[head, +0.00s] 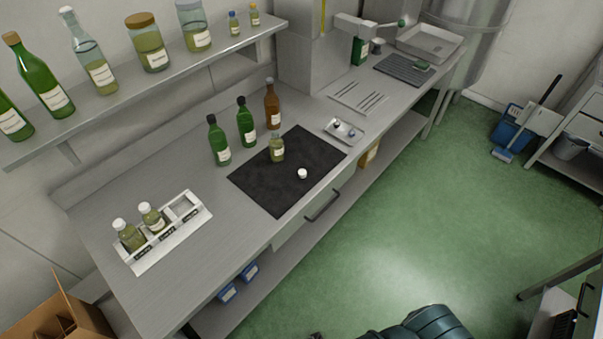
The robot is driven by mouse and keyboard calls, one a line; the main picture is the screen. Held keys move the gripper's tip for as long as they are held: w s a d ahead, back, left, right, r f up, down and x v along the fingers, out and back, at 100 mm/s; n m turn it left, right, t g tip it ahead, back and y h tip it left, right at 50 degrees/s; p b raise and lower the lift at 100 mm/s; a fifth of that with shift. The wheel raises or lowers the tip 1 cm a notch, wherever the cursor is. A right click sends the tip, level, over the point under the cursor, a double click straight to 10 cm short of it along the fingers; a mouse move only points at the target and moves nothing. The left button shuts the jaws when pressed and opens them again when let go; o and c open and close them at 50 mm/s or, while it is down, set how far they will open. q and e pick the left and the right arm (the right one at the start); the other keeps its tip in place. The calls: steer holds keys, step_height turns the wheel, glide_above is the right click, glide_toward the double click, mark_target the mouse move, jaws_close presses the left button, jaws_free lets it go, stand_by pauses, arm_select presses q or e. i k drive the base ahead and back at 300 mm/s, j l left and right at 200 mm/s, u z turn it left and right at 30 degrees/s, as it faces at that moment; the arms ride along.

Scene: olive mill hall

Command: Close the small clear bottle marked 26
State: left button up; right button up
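A small clear bottle (277,151) with yellow-green oil and a pale label stands upright near the back edge of the black mat (257,187). Its neck shows no white cap; the marking on its label is too small to read. A small white cap (302,173) lies on the mat, apart from the bottle, to its right and nearer the front. Two similar bottles with white caps, a left one (129,236) and a right one (152,217), stand in a white rack (170,240) whose right compartment is empty. Neither gripper is in view.
Two green bottles (218,142) and a brown bottle (272,104) stand behind the mat. A small metal tray (345,131) lies to its right. Clear steel worktop lies between rack and mat. A shelf (140,86) with bottles and jars runs above the bench's back.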

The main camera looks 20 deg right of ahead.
mark_target(276, 143)
steer(key=l+u, duration=0.1)
steer(key=u, duration=0.6)
steer(key=l+u, duration=0.35)
steer(key=k+l+u, duration=0.15)
steer(key=l+u, duration=0.25)
steer(key=l, duration=0.15)
steer(key=k+l+u, duration=0.15)
steer(key=l+u, duration=0.2)
steer(key=k+l, duration=0.2)
steer(key=l, duration=0.2)
steer(key=k+l, duration=0.2)
steer(key=l, duration=0.2)
steer(key=k+l+u, duration=0.1)
steer(key=l, duration=0.25)
steer(key=k+l, duration=0.05)
steer(key=k, duration=0.05)
